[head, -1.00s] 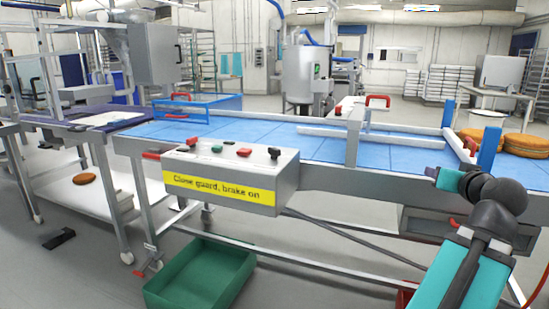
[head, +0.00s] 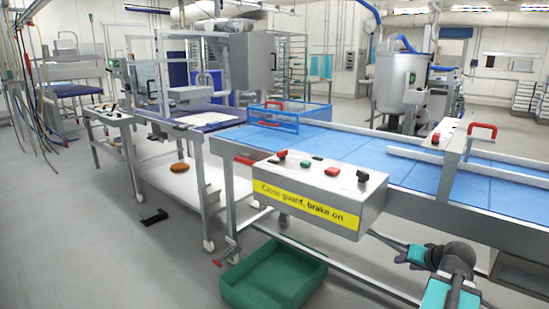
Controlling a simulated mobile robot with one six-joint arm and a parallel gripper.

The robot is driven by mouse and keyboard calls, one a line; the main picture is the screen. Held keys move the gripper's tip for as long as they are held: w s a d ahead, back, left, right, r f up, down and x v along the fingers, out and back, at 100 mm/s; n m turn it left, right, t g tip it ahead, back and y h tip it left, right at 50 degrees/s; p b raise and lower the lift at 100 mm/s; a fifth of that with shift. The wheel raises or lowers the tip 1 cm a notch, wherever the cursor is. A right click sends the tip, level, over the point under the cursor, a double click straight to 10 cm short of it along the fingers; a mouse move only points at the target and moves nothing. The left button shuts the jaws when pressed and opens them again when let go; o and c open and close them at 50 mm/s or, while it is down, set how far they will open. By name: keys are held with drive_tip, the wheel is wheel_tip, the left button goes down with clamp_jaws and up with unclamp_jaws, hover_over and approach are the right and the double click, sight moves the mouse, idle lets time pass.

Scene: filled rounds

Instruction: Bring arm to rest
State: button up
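My arm shows at the lower right, with teal links and dark joints, in front of the conveyor's lower frame. The small dark end of my gripper (head: 408,255) points left, below the right end of the control box. It is too small to tell whether its fingers are open or shut, and I see nothing held in it.
A control box (head: 300,195) labelled "Close guard, brake on" juts from the blue conveyor (head: 350,150) near my arm. A green crate (head: 272,278) stands on the floor below. A black pedal-like object (head: 154,216) lies further left. The floor at left is open.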

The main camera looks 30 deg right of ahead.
drive_tip(key=w+a+f+n+g+y+p, duration=0.2)
drive_tip(key=w+a+f+g+y+p, duration=0.15)
drive_tip(key=a+f, duration=0.95)
drive_tip(key=w+a+f+n+g+y+p, duration=0.25)
drive_tip(key=w+a+f, duration=0.45)
drive_tip(key=a, duration=1)
drive_tip(key=s+a+f+n+g+p, duration=0.1)
drive_tip(key=s+a+f+g+p, duration=0.1)
drive_tip(key=s+a+f, duration=0.4)
drive_tip(key=s+a+f+n+g+p, duration=0.1)
drive_tip(key=s+a+f+g+p, duration=0.2)
drive_tip(key=a, duration=0.5)
drive_tip(key=s+a+f+n+g+h+p, duration=0.1)
drive_tip(key=s+a+f, duration=0.2)
drive_tip(key=s, duration=0.4)
drive_tip(key=s+a+f+n+g+h+p, duration=0.1)
drive_tip(key=s+a+f+n, duration=0.1)
drive_tip(key=s+a, duration=0.4)
drive_tip(key=shift+s+a+f+g+h, duration=0.2)
drive_tip(key=shift+s+f+g+h, duration=0.15)
drive_tip(key=shift+s, duration=0.75)
